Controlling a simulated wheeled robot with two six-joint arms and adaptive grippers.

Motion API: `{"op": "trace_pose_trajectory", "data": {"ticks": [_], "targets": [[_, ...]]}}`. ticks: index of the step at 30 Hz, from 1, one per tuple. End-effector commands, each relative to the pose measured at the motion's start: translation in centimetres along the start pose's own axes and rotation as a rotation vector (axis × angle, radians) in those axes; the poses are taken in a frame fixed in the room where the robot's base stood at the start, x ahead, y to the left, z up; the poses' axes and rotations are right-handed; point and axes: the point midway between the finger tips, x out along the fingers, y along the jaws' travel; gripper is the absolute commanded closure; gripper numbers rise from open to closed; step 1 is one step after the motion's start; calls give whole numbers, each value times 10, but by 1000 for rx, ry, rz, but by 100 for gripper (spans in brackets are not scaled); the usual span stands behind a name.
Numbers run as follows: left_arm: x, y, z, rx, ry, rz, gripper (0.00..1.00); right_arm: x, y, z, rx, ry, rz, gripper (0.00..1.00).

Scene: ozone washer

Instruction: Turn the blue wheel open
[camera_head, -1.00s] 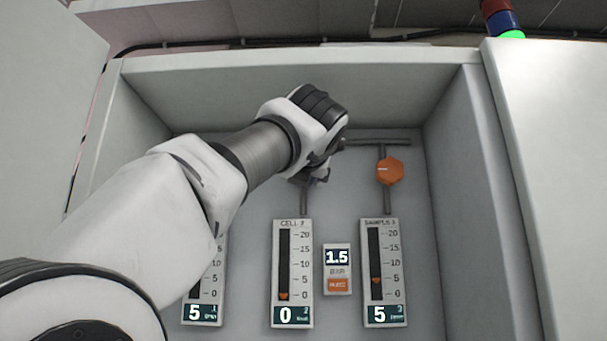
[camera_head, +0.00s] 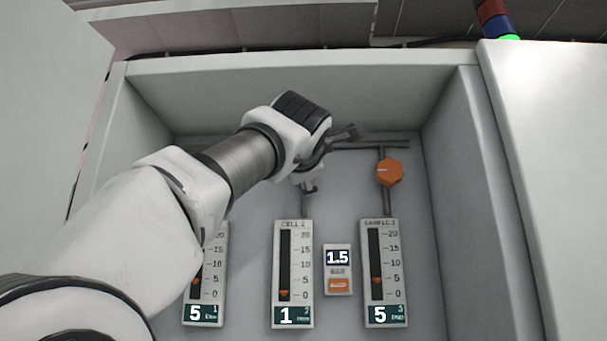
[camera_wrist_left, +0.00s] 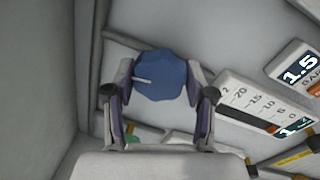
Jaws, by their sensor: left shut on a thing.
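The blue wheel (camera_wrist_left: 161,75) sits between the two fingers of my left gripper (camera_wrist_left: 158,92) in the left wrist view, with a finger against each side and a pale mark on its face. In the head view my left gripper (camera_head: 320,160) reaches into the cabinet above the middle gauge and hides the wheel. The middle gauge, CELL 2 (camera_head: 292,272), reads 1, with its orange marker just above the bottom. My right gripper is not in view.
An orange wheel (camera_head: 389,172) is on the pipe to the right, above a gauge (camera_head: 384,273) reading 5. The left gauge (camera_head: 205,288) also reads 5. A small display (camera_head: 337,270) reads 1.5. Cabinet side walls (camera_head: 470,210) bound the space.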

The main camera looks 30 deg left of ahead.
Motion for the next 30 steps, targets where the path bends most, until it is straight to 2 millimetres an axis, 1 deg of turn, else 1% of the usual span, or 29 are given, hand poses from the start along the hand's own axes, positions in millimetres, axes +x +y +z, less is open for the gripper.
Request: {"op": "trace_pose_trajectory", "data": {"ticks": [1,3,16,30], "targets": [[-1,4,-1,38,-7,8,80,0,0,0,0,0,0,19],[-1,5,-1,104,-14,8,80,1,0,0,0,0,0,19],[-1,8,0,509,-54,3,80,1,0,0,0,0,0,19],[-2,12,1,952,-97,-4,81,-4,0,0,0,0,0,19]]}}
